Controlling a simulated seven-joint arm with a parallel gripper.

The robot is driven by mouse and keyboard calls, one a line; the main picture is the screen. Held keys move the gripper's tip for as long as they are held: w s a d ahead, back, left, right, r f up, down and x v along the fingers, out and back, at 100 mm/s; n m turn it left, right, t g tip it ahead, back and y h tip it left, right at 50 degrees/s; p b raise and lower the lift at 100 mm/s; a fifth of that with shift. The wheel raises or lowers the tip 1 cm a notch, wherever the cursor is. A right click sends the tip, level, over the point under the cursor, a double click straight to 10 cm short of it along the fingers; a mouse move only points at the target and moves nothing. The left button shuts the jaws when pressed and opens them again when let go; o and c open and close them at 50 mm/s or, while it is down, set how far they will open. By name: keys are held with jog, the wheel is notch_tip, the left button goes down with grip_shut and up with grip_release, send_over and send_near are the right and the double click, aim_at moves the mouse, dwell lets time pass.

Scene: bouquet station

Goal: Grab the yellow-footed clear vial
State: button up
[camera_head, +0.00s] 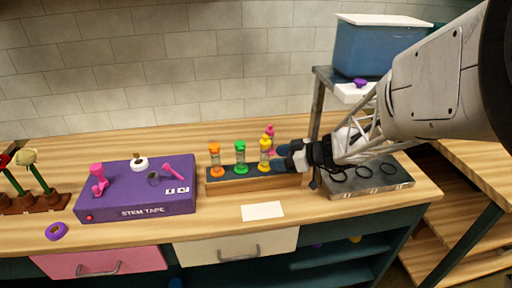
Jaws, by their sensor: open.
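The yellow-footed clear vial (265,155) stands upright in a dark-topped wooden rack (225,188), near the rack's right part. It has a yellow top and a yellow foot. My gripper (284,157) comes in from the right with dark fingertips just to the right of this vial. It is open, and I see nothing held in it. Whether a fingertip touches the vial is not clear. A pink-topped item (270,130) shows behind the yellow vial, partly hidden. A green-footed vial (240,156) and an orange-footed vial (215,160) stand further left in the rack.
A purple stem tape box (140,206) with pink parts stands left of the rack. A grey tray with black rings (372,184) lies under my arm at right. A blue bin (375,48) stands on a raised shelf behind. A white card (262,211) lies in front.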

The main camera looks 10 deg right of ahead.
aim_at(265, 150)
jog(key=shift+x, duration=2.6)
jog(key=shift+a+r, duration=0.1)
jog(key=shift+r, duration=0.05)
grip_shut()
jog(key=shift+r, duration=0.15)
jog(key=shift+r, duration=0.85)
jog(key=shift+s+r, duration=0.2)
jog(key=shift+r, duration=0.65)
jog(key=s+d+r, duration=0.1)
jog(key=s, duration=1.4)
jog(key=shift+s+r, duration=0.15)
jog(key=shift+s, duration=0.1)
